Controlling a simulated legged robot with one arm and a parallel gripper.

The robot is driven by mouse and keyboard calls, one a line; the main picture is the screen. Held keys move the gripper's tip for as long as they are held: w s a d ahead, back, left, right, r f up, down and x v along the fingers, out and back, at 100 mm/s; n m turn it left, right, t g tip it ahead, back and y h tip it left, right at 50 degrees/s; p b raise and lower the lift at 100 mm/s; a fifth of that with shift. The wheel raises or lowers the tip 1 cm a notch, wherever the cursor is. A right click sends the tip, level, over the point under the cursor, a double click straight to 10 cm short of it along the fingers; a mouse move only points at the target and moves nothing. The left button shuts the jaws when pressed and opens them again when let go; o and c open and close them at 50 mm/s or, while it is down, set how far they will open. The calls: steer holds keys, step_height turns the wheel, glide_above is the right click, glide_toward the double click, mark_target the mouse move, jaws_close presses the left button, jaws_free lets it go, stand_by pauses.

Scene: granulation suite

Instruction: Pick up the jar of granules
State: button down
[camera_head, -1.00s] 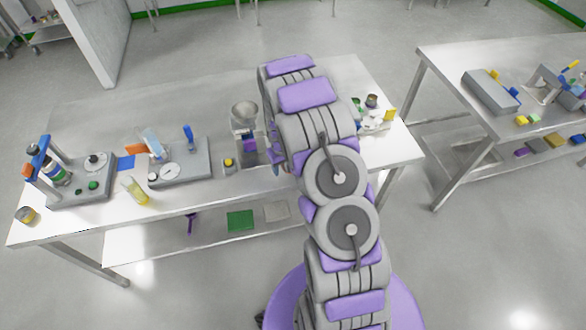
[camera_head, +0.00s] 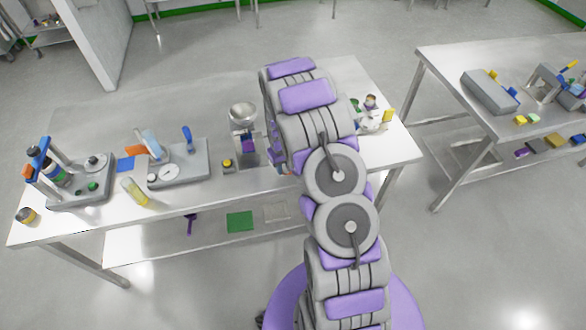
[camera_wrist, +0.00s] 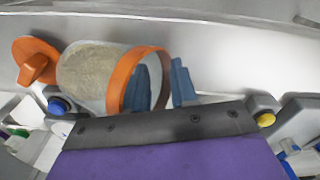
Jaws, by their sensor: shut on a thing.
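The jar of granules (camera_wrist: 92,75) lies across the upper left of the wrist view, on its side as seen there. It is clear, with tan granules in its left part and an orange ring (camera_wrist: 128,80) at its right end. An orange knobbed piece (camera_wrist: 34,62) is at its left end. My gripper (camera_wrist: 166,84) has two blue-grey fingers, one seen within the orange ring and one just right of it. It is shut on the jar at this ringed end. In the head view my arm hides the gripper and most of the jar.
The steel table (camera_head: 75,125) holds a weighing stand (camera_head: 180,163), a yellow vial (camera_head: 134,192), a funnel device (camera_head: 243,115) and a bottle rack (camera_head: 85,180). Small items (camera_head: 372,120) stand right of my arm. A second table (camera_head: 450,75) is at the right, across a floor gap.

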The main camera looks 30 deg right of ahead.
mark_target(285, 183)
steer(key=shift+s+a+f+g, duration=0.25)
steer(key=shift+s+a+f, duration=0.05)
steer(key=shift+s+f, duration=0.4)
steer(key=shift+s+a+f+g, duration=0.25)
steer(key=shift+s+a+f, duration=0.05)
steer(key=shift+s+f, duration=0.3)
steer(key=shift+w+r, duration=0.35)
steer(key=shift+r, duration=0.05)
steer(key=shift+w+d+r+p, duration=0.1)
steer(key=shift+w+r+p, duration=0.15)
steer(key=shift+r, duration=0.2)
steer(key=shift+w+d+r+p, duration=0.1)
steer(key=shift+w+r+p, duration=0.1)
steer(key=shift+r, duration=0.25)
steer(key=s+a+r+p, duration=0.1)
steer(key=s+a+r, duration=0.2)
steer(key=s+a, duration=0.4)
steer(key=shift+s+a+t+p, duration=0.3)
steer(key=shift+a+p, duration=0.1)
steer(key=shift+a, duration=2.15)
